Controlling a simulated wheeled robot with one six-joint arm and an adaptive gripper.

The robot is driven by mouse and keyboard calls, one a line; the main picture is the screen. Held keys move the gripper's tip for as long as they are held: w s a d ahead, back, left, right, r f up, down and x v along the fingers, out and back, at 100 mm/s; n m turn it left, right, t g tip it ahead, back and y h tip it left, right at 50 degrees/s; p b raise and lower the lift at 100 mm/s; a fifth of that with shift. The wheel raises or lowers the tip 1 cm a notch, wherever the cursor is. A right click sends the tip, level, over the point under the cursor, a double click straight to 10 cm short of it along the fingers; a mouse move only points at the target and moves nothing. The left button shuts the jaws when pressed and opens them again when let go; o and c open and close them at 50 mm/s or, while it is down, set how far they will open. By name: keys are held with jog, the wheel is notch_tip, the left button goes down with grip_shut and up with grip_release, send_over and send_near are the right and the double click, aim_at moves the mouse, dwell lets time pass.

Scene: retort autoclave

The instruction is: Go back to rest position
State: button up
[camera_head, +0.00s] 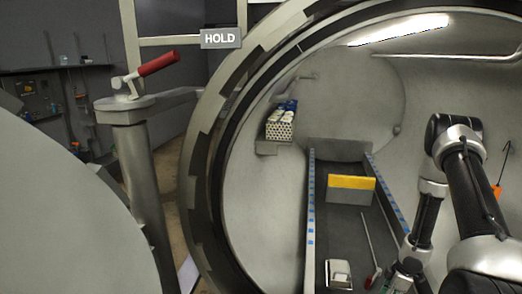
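My arm (468,195) rises from the lower right, bends at a high elbow and comes down inside the round steel retort vessel (265,205). The wrist (410,267) shows there only in part. My gripper itself does not show, so its fingers and anything in them are hidden.
The round door rim is close around the arm. Inside are a rail track (311,230), a yellow-topped block (350,183), a white box (339,273), a red-handled rod (371,245) and a shelf stack (281,122). A red-handled lever (158,63) and HOLD sign (221,38) stand left.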

jog(key=s+d+r+m+g+h, duration=0.1)
jog(key=s+d+r+m+h, duration=0.2)
jog(key=r, duration=0.4)
jog(key=s+d+r+m+g+h, duration=0.1)
jog(key=s+d+r+m+g, duration=0.1)
jog(key=s+d+r+m, duration=0.3)
notch_tip(320, 180, up, 20)
jog(key=s+a+m, duration=0.2)
jog(key=s+m, duration=0.1)
jog(key=m, duration=0.1)
jog(key=s+a+r+t, duration=0.2)
jog(key=a+r, duration=0.3)
jog(key=r, duration=0.3)
jog(key=s+a+r+m+t+y, duration=0.1)
jog(key=s+a+r+t, duration=0.2)
jog(key=r, duration=0.5)
jog(key=s+a+r+t, duration=0.2)
jog(key=s+a+r, duration=0.2)
jog(key=a+r, duration=0.3)
jog(key=shift+s+a+r+t+y, duration=0.15)
jog(key=shift+a+r+t+y, duration=0.2)
jog(key=shift+r, duration=0.35)
jog(key=shift+d, duration=0.15)
